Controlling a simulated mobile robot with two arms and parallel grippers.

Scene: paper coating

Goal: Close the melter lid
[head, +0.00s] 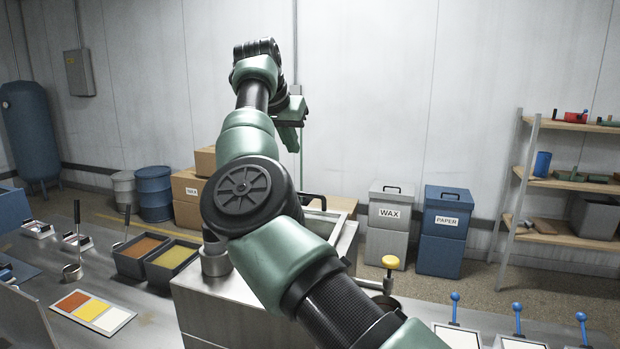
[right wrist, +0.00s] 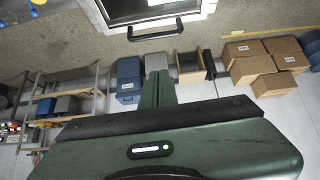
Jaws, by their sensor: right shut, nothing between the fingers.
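The melter (head: 215,310) is a metal box at the bottom middle of the head view, largely hidden behind my right arm. A pale-rimmed frame with a black handle, which looks like the melter lid (head: 343,206), shows just right of the arm's joint. In the right wrist view the lid's pale rim (right wrist: 206,9) and black handle (right wrist: 155,30) are at the top. How far the lid is open cannot be told. My right gripper (head: 290,142) is raised beyond the melter, apart from the lid. Its fingers (right wrist: 158,88) are shut and empty. My left gripper is out of view.
A yellow knob (head: 390,261) and blue-handled levers (head: 455,305) stand right. WAX (head: 388,235) and PAPER (head: 443,238) bins and cartons (head: 187,190) are on the floor behind.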

